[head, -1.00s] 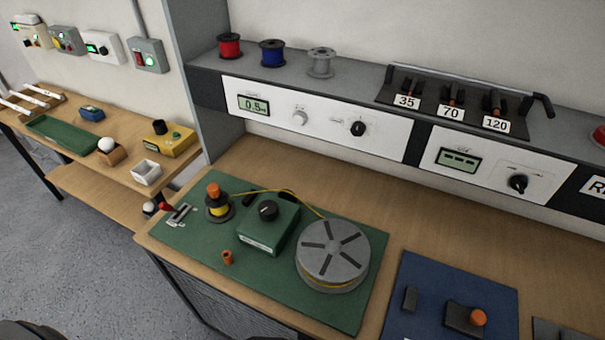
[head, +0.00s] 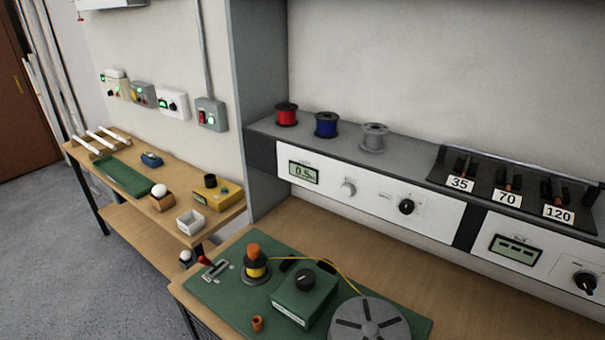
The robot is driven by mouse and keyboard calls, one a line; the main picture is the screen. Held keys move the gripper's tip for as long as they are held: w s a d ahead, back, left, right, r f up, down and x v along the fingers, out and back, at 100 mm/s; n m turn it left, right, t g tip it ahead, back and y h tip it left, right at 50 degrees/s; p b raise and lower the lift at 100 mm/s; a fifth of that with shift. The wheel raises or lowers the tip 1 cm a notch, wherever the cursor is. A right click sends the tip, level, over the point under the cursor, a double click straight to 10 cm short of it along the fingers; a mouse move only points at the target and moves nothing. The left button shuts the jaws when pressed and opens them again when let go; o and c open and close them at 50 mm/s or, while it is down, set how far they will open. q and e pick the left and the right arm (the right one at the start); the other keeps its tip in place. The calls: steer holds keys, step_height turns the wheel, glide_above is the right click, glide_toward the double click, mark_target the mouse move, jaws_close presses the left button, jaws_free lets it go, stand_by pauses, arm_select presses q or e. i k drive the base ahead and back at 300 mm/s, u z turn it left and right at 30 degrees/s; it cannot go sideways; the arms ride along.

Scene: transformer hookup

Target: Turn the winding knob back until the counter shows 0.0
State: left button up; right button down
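The counter display (head: 304,173) on the white panel at the back reads about 0.5, with a smaller mark after it. Which knob is the winding knob is not labelled legibly. An orange knob (head: 253,250) tops a small spool of yellow wire (head: 256,268) on the green board. A black knob (head: 305,280) sits on the green box (head: 303,300). The panel also has a grey knob (head: 348,188) and a black knob (head: 406,207). Yellow wire runs from the spool toward the large grey reel (head: 369,322), which is cut off below. Neither gripper shows.
A red-handled lever (head: 208,263) and a small copper-coloured cup (head: 257,324) are on the green board (head: 222,295). Red (head: 287,114), blue (head: 326,124) and grey (head: 374,136) spools stand on the shelf. A side bench (head: 140,186) at left holds several small items.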

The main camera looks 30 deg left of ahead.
mark_target(305, 279)
steer(key=z, duration=1.3)
steer(key=k, duration=0.7)
steer(key=u, duration=0.4)
